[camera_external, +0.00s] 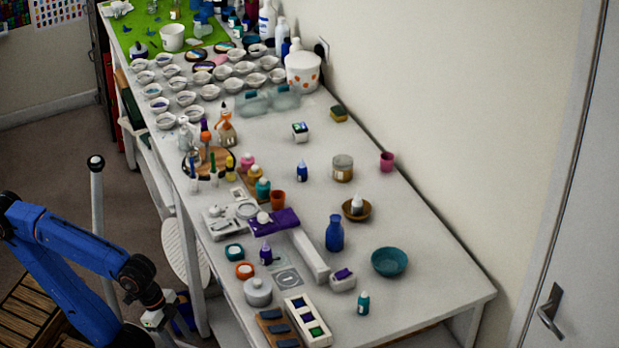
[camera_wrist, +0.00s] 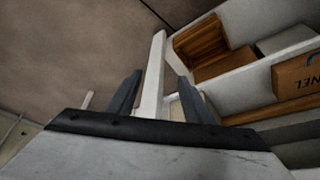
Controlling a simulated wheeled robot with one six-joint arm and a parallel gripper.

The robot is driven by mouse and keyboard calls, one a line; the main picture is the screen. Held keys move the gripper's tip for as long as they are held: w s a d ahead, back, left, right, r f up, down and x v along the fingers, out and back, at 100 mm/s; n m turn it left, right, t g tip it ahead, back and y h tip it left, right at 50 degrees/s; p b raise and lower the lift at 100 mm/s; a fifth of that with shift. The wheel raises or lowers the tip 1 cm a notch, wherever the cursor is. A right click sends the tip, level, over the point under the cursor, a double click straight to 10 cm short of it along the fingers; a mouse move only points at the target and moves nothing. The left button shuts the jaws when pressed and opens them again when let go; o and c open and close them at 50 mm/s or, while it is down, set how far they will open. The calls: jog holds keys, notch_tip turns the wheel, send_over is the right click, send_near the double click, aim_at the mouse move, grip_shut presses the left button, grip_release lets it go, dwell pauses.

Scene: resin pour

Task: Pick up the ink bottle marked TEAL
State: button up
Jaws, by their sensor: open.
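Two small teal bottles show in the external view. One teal bottle (camera_external: 363,303) stands upright and alone near the table's front right, below the teal bowl. The other teal bottle (camera_external: 263,189) stands in a row of coloured bottles near the table's left side. Their labels are too small to read, so I cannot tell which is marked TEAL. My gripper (camera_external: 158,318) is off the table's left edge, apart from both bottles. In the wrist view my gripper (camera_wrist: 159,77) is open with nothing held; a white post shows beyond its fingers. No ink bottle shows there.
A blue vase (camera_external: 334,234), teal bowl (camera_external: 390,262), white lidded pot (camera_external: 258,291) and tray of colour pans (camera_external: 308,320) stand on the table (camera_external: 440,295). Many cups crowd its far end. The right front is fairly clear. Shelves with boxes (camera_wrist: 297,78) show in the wrist view.

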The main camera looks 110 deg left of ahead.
notch_tip(320, 180, up, 30)
jog(key=w+a+r+n+g, duration=0.15)
jog(key=w+r+n, duration=0.3)
jog(key=w, duration=0.65)
jog(key=n+g, duration=0.3)
jog(key=n, duration=1.1)
send_over(365, 293)
jog(key=shift+a+f, duration=0.2)
jog(key=shift+f, duration=2.4)
jog(key=shift+s+f, duration=0.1)
jog(key=shift+f, duration=6.05)
jog(key=shift+c, duration=0.3)
